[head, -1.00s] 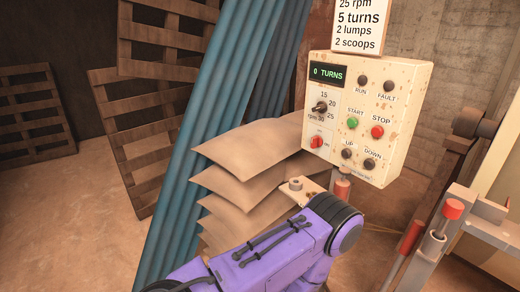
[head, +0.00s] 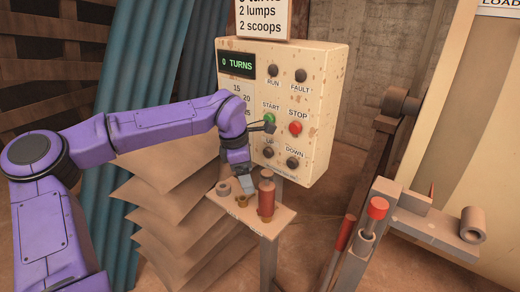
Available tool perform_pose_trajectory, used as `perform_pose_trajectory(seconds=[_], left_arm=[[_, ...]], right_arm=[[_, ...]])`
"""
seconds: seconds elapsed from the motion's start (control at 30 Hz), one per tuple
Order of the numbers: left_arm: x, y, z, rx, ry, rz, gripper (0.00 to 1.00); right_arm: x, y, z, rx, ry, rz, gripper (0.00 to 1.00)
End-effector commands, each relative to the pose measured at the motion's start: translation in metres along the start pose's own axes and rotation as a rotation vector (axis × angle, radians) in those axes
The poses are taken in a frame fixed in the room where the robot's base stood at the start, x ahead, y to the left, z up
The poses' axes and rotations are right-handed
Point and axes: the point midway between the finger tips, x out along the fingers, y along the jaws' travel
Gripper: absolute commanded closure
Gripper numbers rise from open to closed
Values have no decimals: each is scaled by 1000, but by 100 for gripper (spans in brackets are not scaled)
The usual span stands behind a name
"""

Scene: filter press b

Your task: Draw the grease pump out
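A small shelf (head: 225,208) stands in front of the control panel. On it a red-brown cylinder (head: 266,196) with a narrower lower end stands upright, and a grey ring (head: 223,189) lies to its left. I cannot tell for sure whether this cylinder is the grease pump. My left gripper (head: 246,184) points down over the shelf, between ring and cylinder. Its grey tip is close to the shelf top, and the wrist hides part of the panel. I see nothing held, and the finger gap is unclear. My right gripper is out of view.
Stacked tan sheets (head: 165,215) lie left of the shelf. A red-capped post (head: 375,212), a red-handled lever (head: 342,238) and a bracket (head: 440,232) stand at right.

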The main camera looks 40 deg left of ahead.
Motion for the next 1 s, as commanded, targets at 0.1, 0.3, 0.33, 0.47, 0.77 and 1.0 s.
perform_pose_trajectory(seconds=[0.1,0.3,0.33,0.47,0.77,1.0], left_arm=[[-37,0,8,-21,-151,-57,20],[-27,-3,11,-23,-182,-76,20],[-21,-4,12,-24,-181,-77,20],[8,-6,16,-25,-179,-77,20],[54,-8,26,-24,-179,-73,20],[59,-9,28,-22,-180,-72,20]], right_arm=[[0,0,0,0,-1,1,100],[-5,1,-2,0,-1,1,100],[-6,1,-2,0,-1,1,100],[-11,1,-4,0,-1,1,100],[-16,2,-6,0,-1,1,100],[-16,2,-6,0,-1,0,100]])
